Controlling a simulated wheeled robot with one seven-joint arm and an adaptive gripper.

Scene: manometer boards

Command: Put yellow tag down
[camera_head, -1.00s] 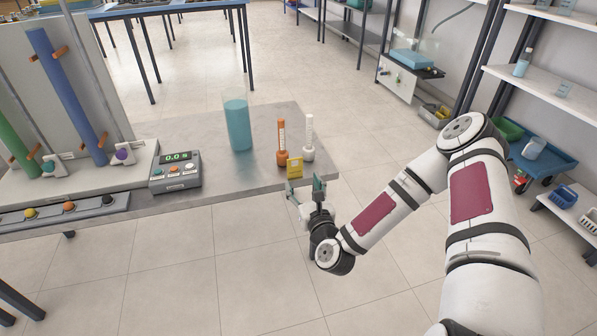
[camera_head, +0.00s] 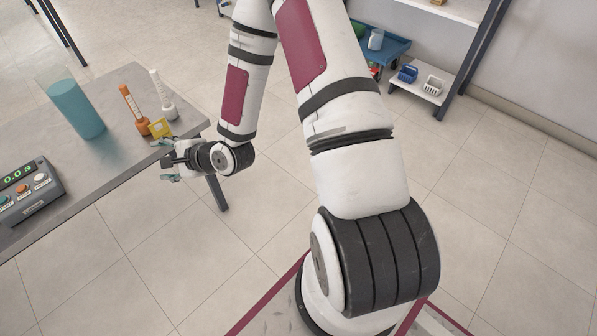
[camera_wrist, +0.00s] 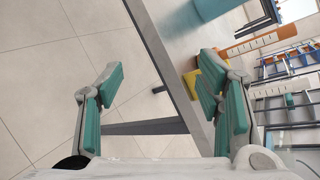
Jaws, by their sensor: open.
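The yellow tag (camera_head: 160,127) stands near the table's corner edge, in front of an orange stand (camera_head: 134,112) and a white stand (camera_head: 163,95). In the wrist view the yellow tag (camera_wrist: 211,68) is partly hidden behind the right finger. My gripper (camera_head: 167,163) is open beside the table edge, close to the tag, with its fingers apart. In the wrist view nothing is between the green finger pads of my gripper (camera_wrist: 162,85); floor and the table edge show there.
The grey table (camera_head: 110,170) also carries a tall blue-green cylinder (camera_head: 77,108) and a box with a green display (camera_head: 28,191). A table leg (camera_head: 217,193) stands below the corner. Floor is clear in front of the table.

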